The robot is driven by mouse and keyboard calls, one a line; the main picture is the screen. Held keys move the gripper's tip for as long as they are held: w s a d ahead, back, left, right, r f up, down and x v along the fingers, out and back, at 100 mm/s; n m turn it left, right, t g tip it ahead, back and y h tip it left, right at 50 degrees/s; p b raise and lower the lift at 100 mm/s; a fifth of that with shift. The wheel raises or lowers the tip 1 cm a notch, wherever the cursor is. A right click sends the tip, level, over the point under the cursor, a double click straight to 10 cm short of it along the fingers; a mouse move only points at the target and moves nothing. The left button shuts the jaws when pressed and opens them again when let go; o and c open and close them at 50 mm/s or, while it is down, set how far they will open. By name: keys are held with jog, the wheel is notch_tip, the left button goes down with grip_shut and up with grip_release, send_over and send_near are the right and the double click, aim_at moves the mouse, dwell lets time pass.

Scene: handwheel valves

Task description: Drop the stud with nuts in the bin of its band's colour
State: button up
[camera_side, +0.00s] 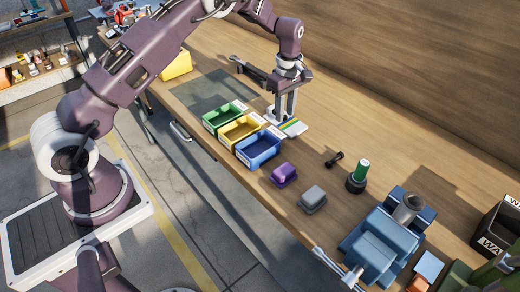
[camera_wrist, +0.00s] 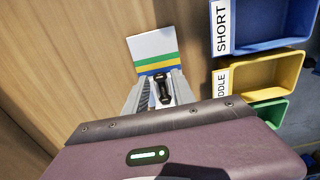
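A dark stud with nuts (camera_wrist: 163,90) shows between my fingertips in the wrist view, a thicker nut at each end. It overlaps the near edge of a white card (camera_wrist: 152,46) with green, yellow and blue bands. My gripper (camera_side: 283,117) points down at this card (camera_side: 293,128), its two fingers a little apart; I cannot tell if they press on the stud. Another dark stud-like piece (camera_side: 334,159) lies on the bench to the right. Green (camera_side: 225,118), yellow (camera_side: 241,130) and blue (camera_side: 258,150) bins stand in a row left of my gripper; no stud shows in them.
The wrist view reads SHORT on the blue bin (camera_wrist: 265,40); the yellow bin's label is partly hidden. A purple block (camera_side: 284,174), a grey block (camera_side: 312,199), a green-topped cylinder (camera_side: 358,176) and a blue vise (camera_side: 388,240) stand to the right.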

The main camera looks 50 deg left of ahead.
grip_shut()
jog(key=shift+d, duration=1.65)
jog(key=shift+o, duration=1)
grip_release()
notch_tip(320, 180, up, 7)
